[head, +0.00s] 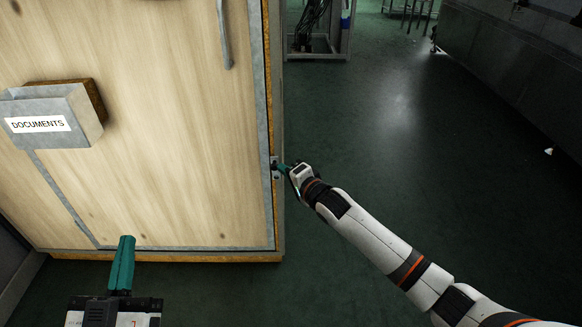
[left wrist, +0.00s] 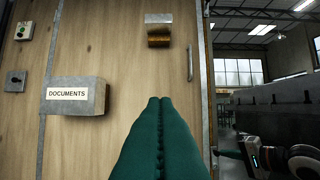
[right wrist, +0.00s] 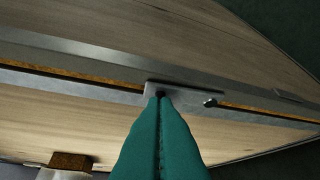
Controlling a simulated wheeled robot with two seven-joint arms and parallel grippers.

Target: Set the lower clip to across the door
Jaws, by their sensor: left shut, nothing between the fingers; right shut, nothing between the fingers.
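The lower clip (head: 275,175) is a small grey metal plate at the right edge of the wooden door (head: 170,170). In the right wrist view the clip (right wrist: 190,98) covers part of the edge gap, its long side running roughly along the gap, with a dark hole near one end. My left gripper (head: 127,240) is shut and empty, in front of the door's lower part, well away from the clip.
A grey documents box (head: 60,118) sticks out from the door at left. A door handle (head: 224,40) hangs above the clip. The left wrist view shows a metal block (left wrist: 158,20) higher up and a green-button box (left wrist: 24,31). Dark floor (head: 390,170) to the right is clear.

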